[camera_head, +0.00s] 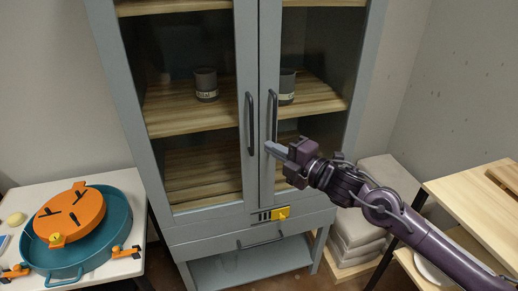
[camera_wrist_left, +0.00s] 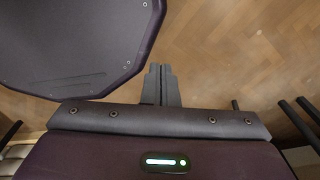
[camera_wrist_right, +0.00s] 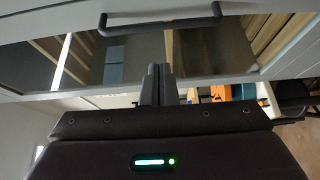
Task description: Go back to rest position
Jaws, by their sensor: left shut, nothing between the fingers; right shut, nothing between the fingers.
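My right gripper (camera_head: 272,149) is in front of the grey cabinet (camera_head: 247,100), close to the dark handle of its right glass door. The fingers are together with nothing between them. In the right wrist view my right gripper (camera_wrist_right: 160,72) points at the cabinet front, and a dark door handle (camera_wrist_right: 160,22) crosses beyond the fingertips, apart from them as far as I can tell. My left gripper (camera_wrist_left: 160,72) shows only in the left wrist view. Its fingers are together and empty above the wooden floor (camera_wrist_left: 230,50). Both cabinet doors look closed.
Dark cups (camera_head: 206,84) stand on a shelf behind the glass. A white table (camera_head: 110,271) at left holds a teal basin with an orange disc (camera_head: 75,215). Stacked grey bags (camera_head: 357,232) and a wooden table (camera_head: 470,205) are at right, near my right arm.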

